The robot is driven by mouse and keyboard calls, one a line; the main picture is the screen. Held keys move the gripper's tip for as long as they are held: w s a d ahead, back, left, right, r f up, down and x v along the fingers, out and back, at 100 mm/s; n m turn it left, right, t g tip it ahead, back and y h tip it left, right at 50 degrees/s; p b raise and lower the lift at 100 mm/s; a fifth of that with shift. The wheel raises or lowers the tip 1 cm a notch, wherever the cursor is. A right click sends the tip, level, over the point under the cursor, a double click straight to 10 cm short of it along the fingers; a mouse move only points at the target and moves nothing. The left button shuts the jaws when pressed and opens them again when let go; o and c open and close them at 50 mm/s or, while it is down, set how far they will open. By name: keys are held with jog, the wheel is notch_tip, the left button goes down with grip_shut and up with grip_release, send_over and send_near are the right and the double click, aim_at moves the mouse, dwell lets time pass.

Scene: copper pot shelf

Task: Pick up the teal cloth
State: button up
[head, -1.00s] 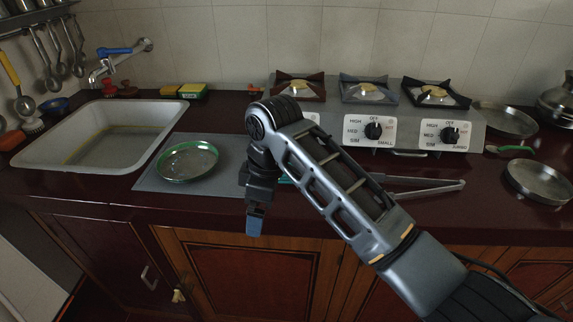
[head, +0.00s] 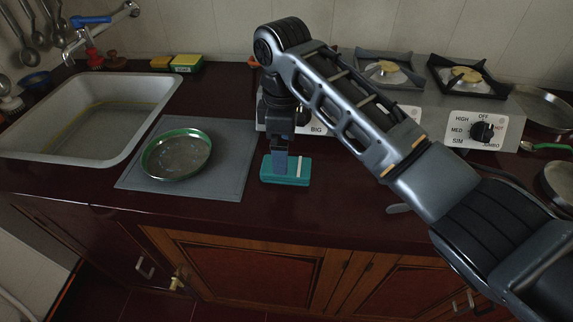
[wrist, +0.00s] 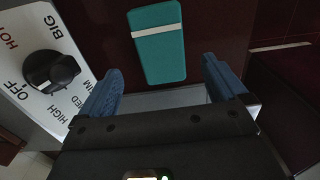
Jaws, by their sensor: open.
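The teal cloth (head: 276,176) is a flat folded block with a white stripe, lying on the dark red counter (head: 330,205) near its front edge. My gripper (head: 281,164) points down at the cloth in the head view and covers part of it. In the wrist view the cloth (wrist: 160,50) lies ahead of and between my gripper's two blue fingertips (wrist: 162,80), which are spread apart with nothing between them. I cannot tell the exact height of the fingertips above the cloth.
The stove (head: 482,131) with its knobs stands behind my arm. A green-rimmed steel plate (head: 177,155) sits on a grey mat (head: 226,180) left of the cloth. A sink (head: 80,115) is further left. Sponges (head: 186,63) lie at the wall.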

jog(key=shift+s+d+f+p, duration=0.15)
jog(key=shift+f+p, duration=0.1)
jog(key=shift+f, duration=1.1)
jog(key=shift+w+d+f+p, duration=0.1)
jog(key=shift+f+p, duration=0.1)
jog(key=shift+f, duration=1.1)
jog(key=c, duration=1.1)
jog(key=shift+c, duration=0.2)
jog(key=shift+r, duration=0.1)
